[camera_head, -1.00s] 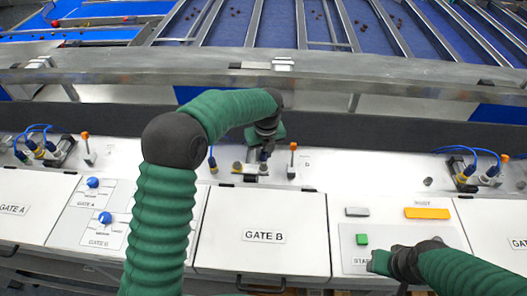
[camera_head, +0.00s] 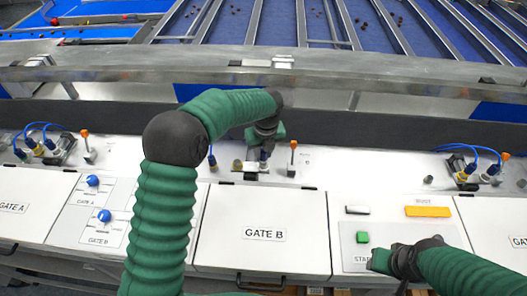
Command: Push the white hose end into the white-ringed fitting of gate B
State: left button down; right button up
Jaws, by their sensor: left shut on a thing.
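The gate B panel (camera_head: 225,225) is at the middle, with its valve unit (camera_head: 250,167) on the ledge behind it. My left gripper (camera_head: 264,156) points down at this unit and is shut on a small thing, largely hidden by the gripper. I take it for the hose end, but its white colour cannot be made out. The white-ringed fitting cannot be picked out, so I cannot tell whether the hose end touches it. A blue hose with a dark end (camera_head: 212,160) stands just left of the unit. My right gripper (camera_head: 378,262) is over the start panel, its jaws unclear.
An orange-tipped lever (camera_head: 293,146) stands close right of the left gripper. The green button (camera_head: 362,237) and orange button (camera_head: 427,212) are near my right arm. A metal rail (camera_head: 330,80) runs behind the ledge. Similar hose units stand at far left and right.

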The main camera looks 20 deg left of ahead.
pick_arm(q)
jog(key=shift+f, duration=0.8)
dwell(0.4)
jog(key=c, duration=2)
grip_release()
jog(key=o, duration=1.2)
jog(key=shift+o, duration=0.2)
